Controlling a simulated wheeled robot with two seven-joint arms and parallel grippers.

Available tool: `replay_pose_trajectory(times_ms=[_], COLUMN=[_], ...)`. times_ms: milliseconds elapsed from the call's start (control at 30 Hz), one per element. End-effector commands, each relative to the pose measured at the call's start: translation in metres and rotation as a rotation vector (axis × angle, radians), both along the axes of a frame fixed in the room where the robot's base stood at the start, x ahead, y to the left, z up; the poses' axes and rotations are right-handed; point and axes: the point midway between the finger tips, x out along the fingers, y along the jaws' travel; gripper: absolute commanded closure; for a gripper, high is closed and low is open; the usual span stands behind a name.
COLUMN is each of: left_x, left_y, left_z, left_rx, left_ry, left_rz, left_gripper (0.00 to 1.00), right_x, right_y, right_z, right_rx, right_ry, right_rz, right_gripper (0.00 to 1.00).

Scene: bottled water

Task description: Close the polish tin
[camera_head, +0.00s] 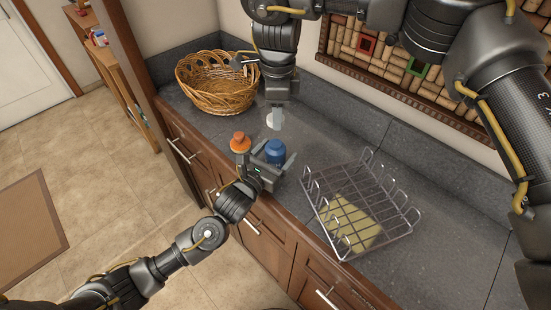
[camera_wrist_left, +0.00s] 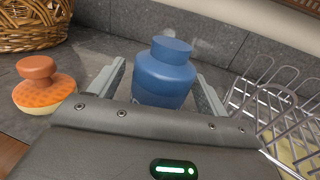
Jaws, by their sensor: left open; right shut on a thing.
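A blue rounded container with a narrower flat blue top (camera_head: 275,151), which I take for the polish tin, stands upright on the grey counter. My left gripper (camera_head: 273,160) is open, with one finger on each side of it. In the left wrist view the blue container (camera_wrist_left: 165,75) sits between the spread fingers; contact cannot be told. My right gripper (camera_head: 276,108) hangs from above, just behind the blue container, shut on a small whitish thing (camera_head: 272,119). That thing is mostly hidden, so I cannot tell whether it is a lid.
An orange-topped scrubber with a knob (camera_head: 240,142) stands close left of the blue container. A wicker basket (camera_head: 218,88) is at the back left. A wire dish rack (camera_head: 375,220) stands to the right, with a yellowish cloth or sponge (camera_head: 352,222) at it. The counter's front edge is near.

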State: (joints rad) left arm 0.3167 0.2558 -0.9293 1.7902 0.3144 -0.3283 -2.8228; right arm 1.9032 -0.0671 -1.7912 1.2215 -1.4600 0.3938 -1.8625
Motion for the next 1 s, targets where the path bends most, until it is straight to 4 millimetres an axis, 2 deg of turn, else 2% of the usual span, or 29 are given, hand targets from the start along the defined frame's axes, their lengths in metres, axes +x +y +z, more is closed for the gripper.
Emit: replay_pose_trajectory(times_ms=[267,367,800,1000], left_x=[0.0009,0.0008,0.0007,0.0007], left_y=[-0.0006,-0.0005,-0.0003,-0.0003], left_z=[0.0002,0.0001,0.0000,-0.0002], left_rx=[0.000,0.000,0.000,0.000], left_ry=[0.000,0.000,0.000,0.000], left_rz=[0.000,0.000,0.000,0.000], left_gripper=[0.23,0.34,0.90,0.90], right_x=[0.0000,0.0000,0.0000,-0.0002], right_y=[0.0000,0.0000,0.0000,-0.0002], right_z=[0.0000,0.0000,0.0000,-0.0090], right_rx=[0.000,0.000,0.000,-0.001], right_ry=[0.000,0.000,0.000,0.002], right_rz=[0.000,0.000,0.000,0.000], right_gripper=[0.84,0.84,0.84,0.84])
